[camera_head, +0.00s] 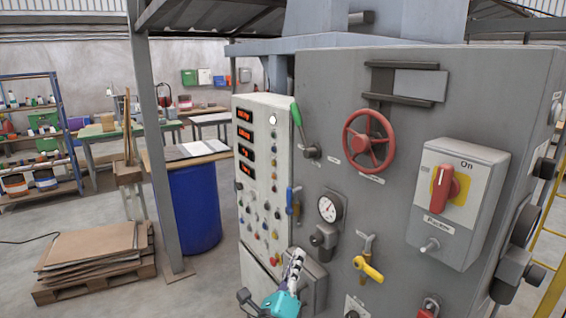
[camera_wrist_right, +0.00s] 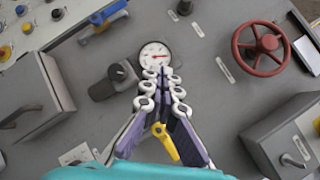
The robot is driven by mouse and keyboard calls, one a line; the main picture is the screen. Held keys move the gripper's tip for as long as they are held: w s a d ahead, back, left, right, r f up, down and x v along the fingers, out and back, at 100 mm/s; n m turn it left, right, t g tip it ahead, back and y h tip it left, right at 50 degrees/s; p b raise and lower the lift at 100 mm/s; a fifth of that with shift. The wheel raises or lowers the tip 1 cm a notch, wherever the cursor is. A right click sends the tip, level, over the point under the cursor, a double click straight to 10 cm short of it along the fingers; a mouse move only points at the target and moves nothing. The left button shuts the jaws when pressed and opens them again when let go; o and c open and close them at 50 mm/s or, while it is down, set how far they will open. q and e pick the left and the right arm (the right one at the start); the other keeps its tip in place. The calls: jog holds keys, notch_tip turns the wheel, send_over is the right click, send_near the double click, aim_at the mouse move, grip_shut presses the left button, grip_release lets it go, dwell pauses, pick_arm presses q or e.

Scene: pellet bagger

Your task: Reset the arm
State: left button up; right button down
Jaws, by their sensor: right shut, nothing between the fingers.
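My right gripper (camera_head: 297,256) shows teal with pale, chain-like fingers at the bottom middle of the head view, in front of the grey machine panel (camera_head: 340,95). In the right wrist view the gripper (camera_wrist_right: 162,85) has its fingers together, with nothing held between them. Their tips point towards the round pressure gauge (camera_wrist_right: 154,55), and any gap to the panel is hard to judge. The gauge (camera_head: 330,208) also shows in the head view. The yellow valve handle (camera_wrist_right: 163,142) is partly hidden behind the fingers. My left gripper is not in view.
The panel carries a red handwheel (camera_head: 369,141), a green-handled lever (camera_head: 299,122), a yellow valve (camera_head: 368,268) and a red rotary switch (camera_head: 443,188). A control cabinet (camera_head: 262,150) stands left of it. A blue barrel (camera_head: 196,212) and pallet (camera_head: 95,284) stand farther left, with open floor around.

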jog(key=s+d+f+m+g, duration=0.3)
jog(key=d+f+m+g, duration=0.15)
jog(key=d+m, duration=0.45)
jog(key=s+d+f+m+g, duration=0.4)
jog(key=d+f+m, duration=0.2)
jog(key=d+m, duration=0.3)
jog(key=s+a+f+m+g+y, duration=0.1)
jog(key=s+f+m+g+y, duration=0.1)
jog(key=s+m, duration=0.5)
jog(key=s+a+f+m+g+y+b, duration=0.1)
jog(key=s+f+m+y, duration=0.4)
jog(key=m, duration=1.2)
jog(key=s+a+f+g, duration=0.1)
jog(key=s+f, duration=0.1)
jog(key=s, duration=0.1)
jog(key=shift+a, duration=0.3)
jog(key=shift+s+d, duration=0.1)
jog(key=shift+s, duration=0.05)
